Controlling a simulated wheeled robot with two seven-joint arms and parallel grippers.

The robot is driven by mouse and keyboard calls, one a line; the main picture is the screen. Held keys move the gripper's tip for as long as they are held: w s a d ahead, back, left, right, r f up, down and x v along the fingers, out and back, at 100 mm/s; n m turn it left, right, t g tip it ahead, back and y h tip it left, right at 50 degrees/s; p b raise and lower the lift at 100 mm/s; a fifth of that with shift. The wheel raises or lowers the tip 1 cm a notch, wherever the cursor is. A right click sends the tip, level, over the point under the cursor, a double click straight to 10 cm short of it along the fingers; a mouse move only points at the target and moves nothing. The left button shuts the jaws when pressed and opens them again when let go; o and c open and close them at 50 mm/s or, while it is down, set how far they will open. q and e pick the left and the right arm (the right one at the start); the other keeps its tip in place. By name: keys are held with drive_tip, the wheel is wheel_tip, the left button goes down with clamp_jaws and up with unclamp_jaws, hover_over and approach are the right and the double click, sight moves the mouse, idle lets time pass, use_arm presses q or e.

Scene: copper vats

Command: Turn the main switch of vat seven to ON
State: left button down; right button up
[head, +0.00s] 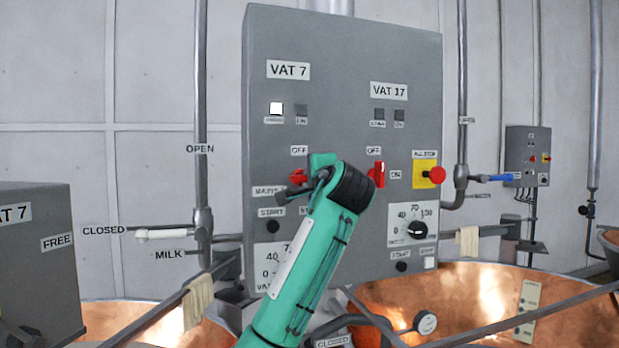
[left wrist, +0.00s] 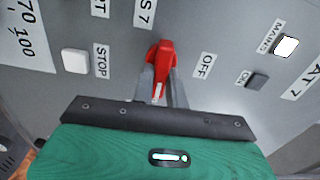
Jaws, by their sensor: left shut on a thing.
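The grey control panel (head: 340,60) carries a VAT 7 label at left and a VAT 17 label at right. Vat seven's red main switch (head: 298,177) sits under an OFF label, largely covered by my arm. My left gripper (head: 315,180) reaches it from below. In the left wrist view the red switch handle (left wrist: 160,62) is between the fingers of my left gripper (left wrist: 162,92), which is shut on it. The OFF label (left wrist: 204,65) shows to its right there. The ON position label is hidden. My right gripper is not in view.
Vat 17's red switch (head: 377,174) stands upright close to the right, beside a red stop button (head: 437,174) on yellow. Vat seven's white lamp (head: 276,109) is lit; the lamp beside it is dark. Copper vats (head: 470,295) and rails lie below.

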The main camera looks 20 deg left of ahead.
use_arm(q)
drive_tip(key=shift+m, duration=0.3)
idle(0.4)
drive_tip(key=c, duration=1.4)
unclamp_jaws()
drive_tip(key=shift+d, duration=0.1)
drive_tip(key=b+v, duration=0.5)
drive_tip(key=v, duration=0.8)
drive_tip(key=shift+s+d, duration=0.25)
drive_tip(key=shift+s, duration=0.05)
drive_tip(key=shift+f, duration=0.1)
